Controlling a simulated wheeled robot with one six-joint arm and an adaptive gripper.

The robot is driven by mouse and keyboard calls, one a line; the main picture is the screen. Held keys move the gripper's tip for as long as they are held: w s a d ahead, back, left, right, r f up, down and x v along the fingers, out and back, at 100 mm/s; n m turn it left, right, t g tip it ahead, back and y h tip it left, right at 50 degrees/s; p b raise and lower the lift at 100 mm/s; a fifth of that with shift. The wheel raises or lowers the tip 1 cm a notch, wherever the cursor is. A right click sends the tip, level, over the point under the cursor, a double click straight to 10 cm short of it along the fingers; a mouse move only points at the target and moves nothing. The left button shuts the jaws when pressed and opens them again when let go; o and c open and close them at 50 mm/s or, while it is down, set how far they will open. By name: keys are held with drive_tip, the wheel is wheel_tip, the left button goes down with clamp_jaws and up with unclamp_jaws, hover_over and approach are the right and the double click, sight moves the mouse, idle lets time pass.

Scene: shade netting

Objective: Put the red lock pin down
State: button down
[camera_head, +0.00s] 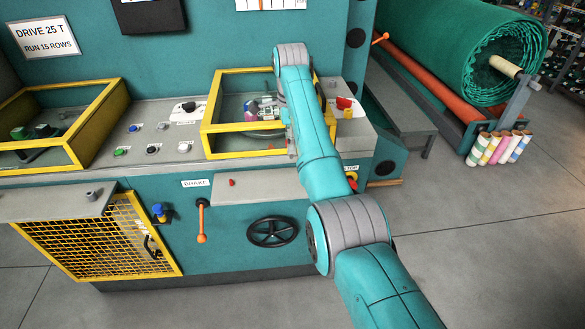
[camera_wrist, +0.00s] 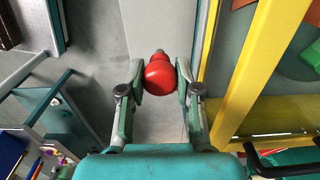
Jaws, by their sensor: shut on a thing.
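The red lock pin (camera_wrist: 159,74), a rounded red knob with a narrower grey tip, sits between the fingers of my gripper (camera_wrist: 159,80) in the wrist view. Both finger pads press on its sides. Behind it lies a plain light grey surface (camera_wrist: 160,28); I cannot tell the gap between them. In the head view my arm reaches over the console, and I cannot make out the gripper or the held pin clearly.
A yellow-framed bay (camera_head: 207,129) stands on the console; its yellow edge (camera_wrist: 262,62) runs right of the gripper. A grey shelf (camera_head: 262,189) with a small red piece (camera_head: 232,182) juts from the front. A green netting roll (camera_head: 465,45) is at right.

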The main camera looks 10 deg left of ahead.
sight(291, 158)
wheel_tip(291, 158, down, 9)
drive_tip(key=shift+r, duration=0.1)
idle(0.3)
drive_tip(key=c, duration=0.8)
unclamp_jaws()
wheel_tip(291, 158, up, 12)
drive_tip(key=shift+r, duration=0.1)
